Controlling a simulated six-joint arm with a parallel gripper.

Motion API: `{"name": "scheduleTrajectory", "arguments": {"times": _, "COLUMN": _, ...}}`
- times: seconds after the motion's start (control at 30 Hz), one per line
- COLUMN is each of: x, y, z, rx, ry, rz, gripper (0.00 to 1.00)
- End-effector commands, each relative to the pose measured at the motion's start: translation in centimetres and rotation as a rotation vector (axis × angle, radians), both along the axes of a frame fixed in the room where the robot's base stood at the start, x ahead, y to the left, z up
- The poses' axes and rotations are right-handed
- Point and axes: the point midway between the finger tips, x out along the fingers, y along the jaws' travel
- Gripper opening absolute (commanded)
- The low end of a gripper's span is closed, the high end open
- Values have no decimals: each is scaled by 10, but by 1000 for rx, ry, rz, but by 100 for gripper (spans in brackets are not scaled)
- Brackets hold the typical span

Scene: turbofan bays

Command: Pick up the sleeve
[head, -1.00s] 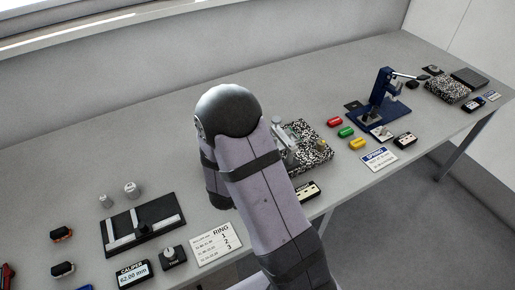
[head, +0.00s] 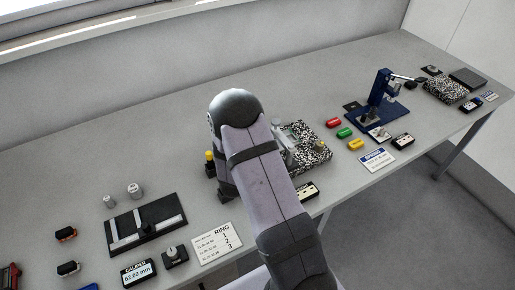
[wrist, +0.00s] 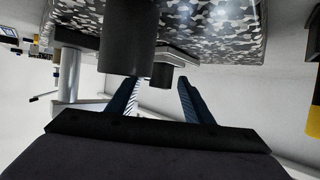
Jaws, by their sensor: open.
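My gripper (wrist: 158,88) shows in the wrist view with two dark blue fingers apart and nothing seen gripped between them. A large dark cylinder (wrist: 127,38) is close, up and left of the fingers. A smaller dark cylinder (wrist: 162,77) appears beyond, in line with the gap between the fingers. Both are by the speckled block (wrist: 205,30). I cannot tell for sure which cylinder is the sleeve. In the head view my arm hides the gripper and part of the speckled block (head: 316,153). Two small grey cylinders, one (head: 134,190) and another (head: 109,201), stand behind the caliper board.
A yellow-topped black piece (head: 209,156) stands just left of my arm; a yellow and black piece (wrist: 314,95) edges the wrist view. A silver post (wrist: 70,75) stands left of the fingers. A blue press (head: 380,100) is farther right. The back table is clear.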

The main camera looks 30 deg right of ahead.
Motion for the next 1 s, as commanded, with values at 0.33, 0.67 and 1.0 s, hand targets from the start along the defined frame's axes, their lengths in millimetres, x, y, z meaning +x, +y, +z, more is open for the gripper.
{"name": "scheduleTrajectory", "arguments": {"times": 0.33, "x": 0, "y": 0, "z": 0, "rx": 0, "ry": 0, "rz": 0, "gripper": 6}}
{"name": "scheduleTrajectory", "arguments": {"times": 0.67, "x": 0, "y": 0, "z": 1, "rx": -1, "ry": -1, "rz": 0, "gripper": 0}}
{"name": "scheduleTrajectory", "arguments": {"times": 1.0, "x": 1, "y": 0, "z": 12, "rx": -2, "ry": -4, "rz": 1, "gripper": 0}}
